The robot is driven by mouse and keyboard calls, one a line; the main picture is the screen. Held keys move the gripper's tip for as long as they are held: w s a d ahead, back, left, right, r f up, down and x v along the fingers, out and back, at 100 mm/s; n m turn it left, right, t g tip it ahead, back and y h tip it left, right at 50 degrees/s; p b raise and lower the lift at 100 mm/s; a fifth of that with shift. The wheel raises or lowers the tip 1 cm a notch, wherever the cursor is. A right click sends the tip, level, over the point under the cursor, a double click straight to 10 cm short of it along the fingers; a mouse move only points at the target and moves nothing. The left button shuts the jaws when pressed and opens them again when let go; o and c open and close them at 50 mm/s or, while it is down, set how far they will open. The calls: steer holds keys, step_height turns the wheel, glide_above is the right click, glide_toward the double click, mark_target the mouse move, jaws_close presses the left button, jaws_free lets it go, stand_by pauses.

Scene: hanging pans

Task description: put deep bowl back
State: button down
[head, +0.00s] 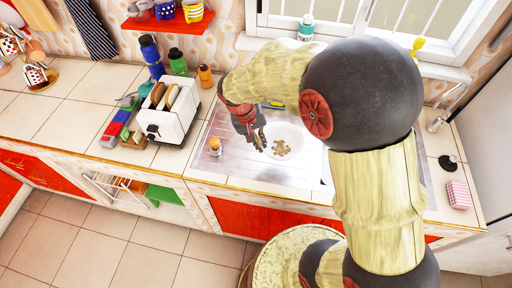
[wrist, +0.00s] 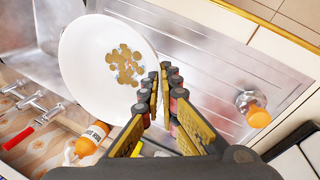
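The deep bowl (head: 285,143) is white inside with a cluster of brown spots at its middle. In the head view it is over the sink area, partly behind my arm. In the wrist view the bowl (wrist: 88,52) fills the upper left, overlapping the sink edge and drainboard. My gripper (head: 255,140) is at its left rim in the head view. In the wrist view the gripper (wrist: 162,85) has its fingers drawn close together with the rim between them. The bowl's underside is hidden, so its height over the sink is unclear.
A toaster (head: 168,112) stands left of the drainboard, with bottles (head: 151,57) behind it. An egg cup (head: 214,146) is on the drainboard (wrist: 215,55). An orange bottle (wrist: 91,140) and taps (wrist: 35,105) are near the bowl. A red shelf (head: 168,21) holds cups on the wall.

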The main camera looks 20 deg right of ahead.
steer(key=w+f, duration=0.1)
steer(key=f, duration=0.1)
steer(key=w+f, duration=0.2)
steer(key=w+f+b, duration=0.1)
steer(key=shift+w+f, duration=0.3)
steer(key=shift+f, duration=0.1)
steer(key=shift+w+f+b, duration=0.15)
steer(key=shift+f+b, duration=0.25)
steer(key=shift+f, duration=1.2)
steer(key=shift+f, duration=0.2)
steer(key=c, duration=2)
jaws_free()
steer(key=shift+c, duration=0.2)
steer(key=shift+r, duration=0.15)
